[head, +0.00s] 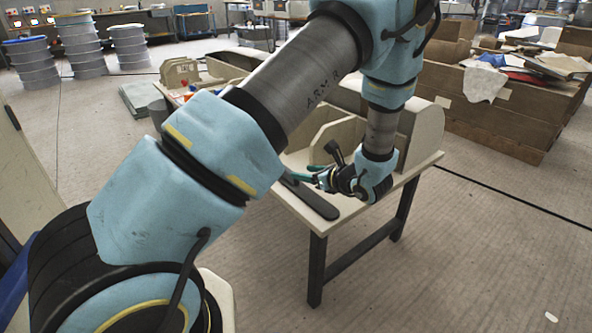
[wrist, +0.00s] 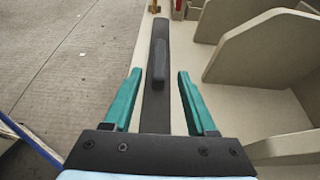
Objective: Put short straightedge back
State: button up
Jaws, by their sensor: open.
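The short straightedge appears to be the long dark strip with a raised grip (wrist: 158,65) in the wrist view. It lies lengthwise along the edge of the light workbench (wrist: 240,108). In the head view its near end (head: 318,205) shows at the bench's front edge, and the rest is partly hidden by my arm. My gripper (wrist: 155,85) is open, with teal fingers on either side of the strip and nothing clearly held. In the head view my gripper (head: 308,177) is low over the bench. Whether the fingers touch the strip cannot be told.
Light upright mould panels (wrist: 265,48) stand on the bench to the right of the strip. A rounded light mould (head: 420,130) is at the bench's right. Wooden crates (head: 490,105) stand behind right. Open floor (head: 450,260) lies in front right.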

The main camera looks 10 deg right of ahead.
jog(key=shift+v, duration=0.85)
jog(key=s+a+r+n+g+y, duration=0.1)
jog(key=s+a+r+n+g, duration=0.1)
jog(key=a+n+g, duration=0.5)
jog(key=s+a+r+n+g+y, duration=0.15)
jog(key=a+n, duration=0.25)
jog(key=a, duration=0.6)
jog(key=s+a+r+n+g+h, duration=0.2)
jog(key=s+a+r+n+h, duration=0.6)
jog(key=n, duration=1)
jog(key=shift+s+a+r+n, duration=0.2)
jog(key=shift+s+a+n, duration=0.1)
jog(key=shift+s+n, duration=0.1)
jog(key=shift+h, duration=0.25)
notch_tip(320, 180, up, 23)
jog(key=p, duration=2.3)
jog(key=shift+r, duration=0.15)
